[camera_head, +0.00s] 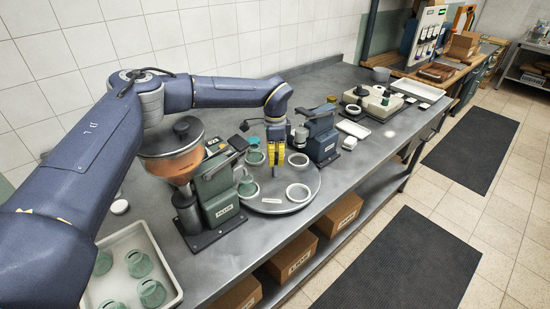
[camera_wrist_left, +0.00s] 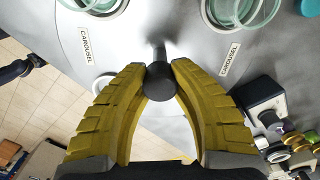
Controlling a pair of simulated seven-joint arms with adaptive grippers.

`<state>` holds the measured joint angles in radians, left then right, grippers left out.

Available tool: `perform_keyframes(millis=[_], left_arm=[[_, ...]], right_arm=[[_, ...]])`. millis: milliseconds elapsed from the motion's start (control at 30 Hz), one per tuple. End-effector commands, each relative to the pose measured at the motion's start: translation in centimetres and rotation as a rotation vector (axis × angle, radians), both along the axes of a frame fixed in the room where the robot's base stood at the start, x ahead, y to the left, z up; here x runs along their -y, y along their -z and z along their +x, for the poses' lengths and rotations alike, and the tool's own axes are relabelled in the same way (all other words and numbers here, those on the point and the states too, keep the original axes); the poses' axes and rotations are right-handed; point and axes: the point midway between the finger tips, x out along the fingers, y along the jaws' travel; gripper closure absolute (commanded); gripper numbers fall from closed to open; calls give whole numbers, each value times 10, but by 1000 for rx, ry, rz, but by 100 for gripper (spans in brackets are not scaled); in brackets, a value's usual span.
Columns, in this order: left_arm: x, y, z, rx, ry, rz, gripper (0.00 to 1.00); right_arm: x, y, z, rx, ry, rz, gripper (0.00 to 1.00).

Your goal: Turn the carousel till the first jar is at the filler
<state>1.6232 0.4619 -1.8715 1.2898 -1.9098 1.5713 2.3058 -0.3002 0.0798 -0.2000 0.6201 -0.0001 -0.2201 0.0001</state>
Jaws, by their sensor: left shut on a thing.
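The carousel (camera_head: 311,181) is a round grey turntable with white ring seats around it. Green glass jars sit in it on the left, one (camera_head: 248,186) beside the filler and one (camera_head: 255,158) farther back; the front and right rings look empty. The filler (camera_head: 218,190) is a grey-green machine with an orange hopper, left of the carousel. My left gripper (camera_head: 277,172) points down over the carousel, its yellow fingers closed around a dark round-ended peg (camera_wrist_left: 160,82), seen in the left wrist view. Glass jars (camera_wrist_left: 243,12) show at that view's top. My right gripper is not in view.
A blue-grey machine (camera_head: 320,137) stands right behind the carousel. A white tray (camera_head: 169,277) with several green jars lies at the lower left. A beige device (camera_head: 372,101) and a pale tray (camera_head: 353,128) are farther right. The table's front edge runs close to the carousel.

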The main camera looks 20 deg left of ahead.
Motion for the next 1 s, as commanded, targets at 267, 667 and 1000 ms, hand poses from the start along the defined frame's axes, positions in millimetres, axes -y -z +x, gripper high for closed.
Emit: perform_keyframes(millis=[267,667,1000], left_arm=[[1,1,-1,-2,2,-1,49],[0,-6,0,0,1,-1,44],[1,-60,1,3,1,-1,44]], right_arm=[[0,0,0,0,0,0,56],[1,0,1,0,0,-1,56],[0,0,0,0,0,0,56]])
